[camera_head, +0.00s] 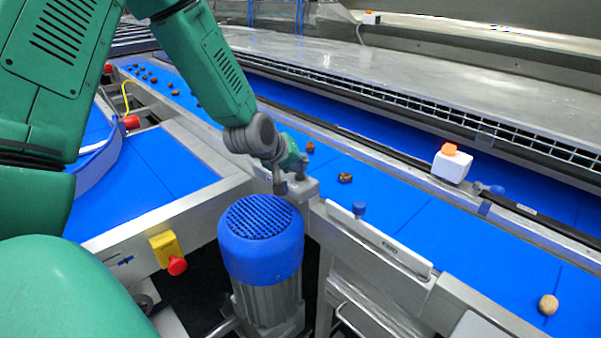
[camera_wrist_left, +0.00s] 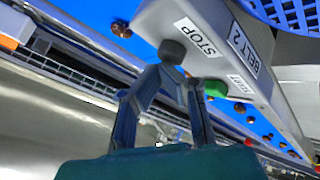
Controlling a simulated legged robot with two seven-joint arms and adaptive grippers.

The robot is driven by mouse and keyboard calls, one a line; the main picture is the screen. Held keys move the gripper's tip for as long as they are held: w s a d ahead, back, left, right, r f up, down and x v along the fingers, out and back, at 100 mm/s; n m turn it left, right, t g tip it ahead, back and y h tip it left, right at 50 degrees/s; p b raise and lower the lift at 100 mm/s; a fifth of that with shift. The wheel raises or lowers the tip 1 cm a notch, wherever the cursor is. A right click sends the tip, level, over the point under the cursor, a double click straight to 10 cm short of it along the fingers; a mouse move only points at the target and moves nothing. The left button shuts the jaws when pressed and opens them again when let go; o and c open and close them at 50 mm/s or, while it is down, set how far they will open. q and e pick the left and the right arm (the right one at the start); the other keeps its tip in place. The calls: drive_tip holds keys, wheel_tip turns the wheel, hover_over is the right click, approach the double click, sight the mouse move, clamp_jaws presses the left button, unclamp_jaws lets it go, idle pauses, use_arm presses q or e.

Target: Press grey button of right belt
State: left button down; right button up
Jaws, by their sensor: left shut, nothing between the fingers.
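The grey button (camera_wrist_left: 172,51) is a dark round knob beside the STOP label on a light control box (camera_wrist_left: 205,35) marked BELT 2. A green button (camera_wrist_left: 216,88) sits beside a second label on the same box. My left gripper (camera_wrist_left: 176,79) is shut and empty, with its fingertips close to the grey button. I cannot tell whether they touch it. In the head view, my left gripper (camera_head: 291,181) is at the box (camera_head: 304,188) by the near edge of the blue belt (camera_head: 400,205). The gripper and arm hide the buttons there. My right gripper is not in view.
A blue-capped motor (camera_head: 262,232) stands just below the gripper. A yellow box with a red button (camera_head: 177,266) is at lower left. A white box with an orange top (camera_head: 451,166) stands at the belt's far rail. Several dates and a tan fruit (camera_head: 548,305) lie on the belt.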

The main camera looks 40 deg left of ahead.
use_arm(q)
drive_tip(key=shift+r+p, duration=0.45)
drive_tip(key=shift+r, duration=0.2)
drive_tip(key=shift+r, duration=0.1)
wheel_tip(320, 180, up, 5)
drive_tip(key=p, duration=0.4)
drive_tip(key=shift+p, duration=0.35)
idle(0.3)
